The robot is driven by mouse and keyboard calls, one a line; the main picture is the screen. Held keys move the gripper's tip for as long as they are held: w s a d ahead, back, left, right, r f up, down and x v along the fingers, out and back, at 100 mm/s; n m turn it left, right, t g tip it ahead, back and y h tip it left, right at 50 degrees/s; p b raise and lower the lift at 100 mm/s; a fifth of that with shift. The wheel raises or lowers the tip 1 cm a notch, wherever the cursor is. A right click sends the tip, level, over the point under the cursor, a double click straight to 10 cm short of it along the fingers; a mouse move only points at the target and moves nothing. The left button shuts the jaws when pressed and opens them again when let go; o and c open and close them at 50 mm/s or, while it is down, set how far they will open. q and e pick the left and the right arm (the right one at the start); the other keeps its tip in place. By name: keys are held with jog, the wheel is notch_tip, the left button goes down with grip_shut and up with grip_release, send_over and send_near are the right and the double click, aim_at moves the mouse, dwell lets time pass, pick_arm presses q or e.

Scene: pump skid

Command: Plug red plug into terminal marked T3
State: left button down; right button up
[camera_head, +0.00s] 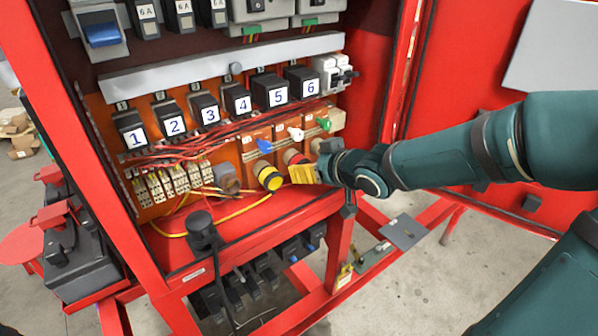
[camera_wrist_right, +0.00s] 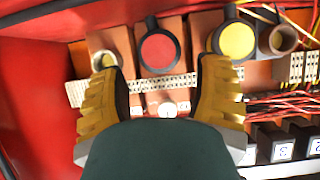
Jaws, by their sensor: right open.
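The red plug (camera_wrist_right: 160,50) is a round red face with a dark rim, at an orange terminal block in the right wrist view; in the head view the red plug (camera_head: 292,156) is partly hidden by my gripper. My right gripper (camera_head: 306,173) has yellow fingers and is open. In the wrist view the open right gripper (camera_wrist_right: 160,75) has one finger on each side of the red plug, with gaps visible. From left, the head view row shows an open socket (camera_head: 229,183), a yellow plug (camera_head: 268,176), then the red plug. The T3 mark is not legible. My left gripper is out of view.
An open-topped socket (camera_wrist_right: 106,60) lies left of the red plug in the wrist view. The red cabinet's front ledge (camera_head: 270,222) holds a black cable fitting (camera_head: 203,228). Loose wires lie left.

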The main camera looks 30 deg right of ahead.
jog(key=b+x, duration=0.1)
jog(key=x, duration=0.5)
jog(key=shift+w+b, duration=0.1)
jog(key=shift+b, duration=0.25)
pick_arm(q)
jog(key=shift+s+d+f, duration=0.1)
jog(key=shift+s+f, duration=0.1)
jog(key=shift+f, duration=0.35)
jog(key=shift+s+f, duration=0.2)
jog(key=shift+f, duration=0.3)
pick_arm(e)
jog(key=c, duration=1)
jog(key=o, duration=0.5)
jog(key=shift+c, duration=0.2)
jog(key=c, duration=0.4)
pick_arm(q)
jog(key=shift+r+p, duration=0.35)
jog(key=shift+p, duration=0.05)
pick_arm(e)
jog(key=shift+s+d+f, duration=0.1)
jog(key=shift+s, duration=2.15)
